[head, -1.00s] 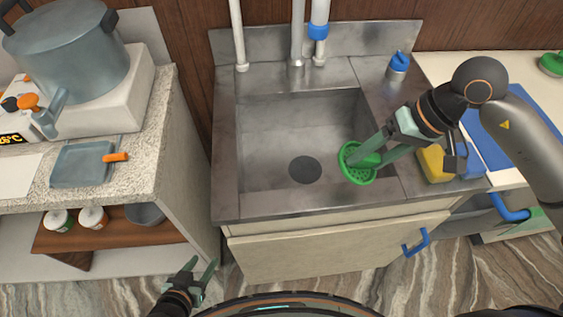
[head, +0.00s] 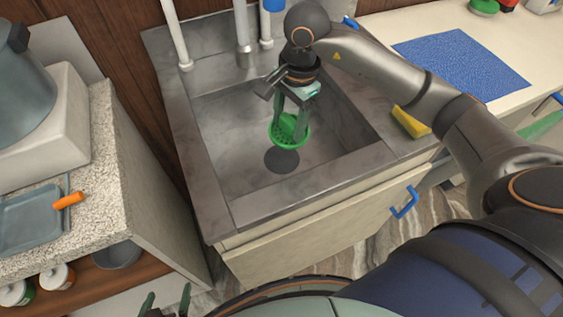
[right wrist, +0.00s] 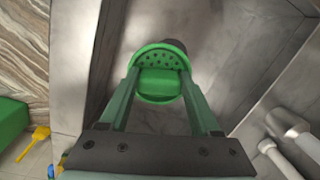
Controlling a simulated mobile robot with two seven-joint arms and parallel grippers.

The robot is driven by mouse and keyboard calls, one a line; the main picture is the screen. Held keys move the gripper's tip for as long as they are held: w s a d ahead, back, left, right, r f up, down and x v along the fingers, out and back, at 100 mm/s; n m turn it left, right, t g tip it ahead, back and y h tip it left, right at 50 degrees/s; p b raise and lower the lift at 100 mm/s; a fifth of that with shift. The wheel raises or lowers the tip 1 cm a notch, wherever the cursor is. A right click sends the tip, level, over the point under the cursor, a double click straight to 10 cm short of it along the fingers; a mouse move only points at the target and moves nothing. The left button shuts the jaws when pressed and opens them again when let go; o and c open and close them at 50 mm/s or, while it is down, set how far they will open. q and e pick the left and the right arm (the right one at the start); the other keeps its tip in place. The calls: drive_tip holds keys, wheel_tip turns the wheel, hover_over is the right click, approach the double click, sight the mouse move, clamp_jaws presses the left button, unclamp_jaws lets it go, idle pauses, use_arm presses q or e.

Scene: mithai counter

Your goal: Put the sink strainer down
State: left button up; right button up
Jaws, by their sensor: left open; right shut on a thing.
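The green sink strainer (head: 290,131) is a round perforated disc with a raised grip. It also shows in the right wrist view (right wrist: 159,62). My right gripper (head: 293,122) points down into the sink and is shut on the strainer's grip between its two fingers. The steel sink (head: 240,170) has a dark round drain (head: 282,160) in its floor. In the head view the strainer is over the basin, just above the drain in the picture; its height above the floor is hard to tell. My left gripper (head: 165,305) is open and empty at the bottom edge, partly cut off.
A yellow sponge (head: 410,121) lies on the sink's right rim. Pipes and a tap (head: 243,45) stand at the back. A blue mat (head: 465,65) lies on the right counter. The stove counter (head: 95,170) with a pot (head: 22,85) is at the left.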

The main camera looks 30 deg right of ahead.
drive_tip(key=m, duration=0.1)
drive_tip(key=w+f+m, duration=0.1)
drive_tip(key=m, duration=0.1)
drive_tip(key=shift+d+f+g+b, duration=0.15)
drive_tip(key=shift+d+g+b, duration=0.05)
drive_tip(key=shift+g+b, duration=0.1)
wheel_tip(320, 180, down, 13)
drive_tip(key=shift+f, duration=0.15)
drive_tip(key=shift+w+f, duration=0.1)
drive_tip(key=shift+f, duration=0.05)
drive_tip(key=shift+w+f, duration=0.2)
drive_tip(key=shift+w, duration=0.75)
drive_tip(key=shift+w+f, duration=0.2)
drive_tip(key=shift+w, duration=0.7)
drive_tip(key=shift+d+f, duration=0.15)
drive_tip(key=shift+f, duration=0.25)
drive_tip(key=o, duration=1.4)
drive_tip(key=shift+r, duration=0.1)
drive_tip(key=shift+c, duration=0.2)
drive_tip(key=shift+r, duration=0.1)
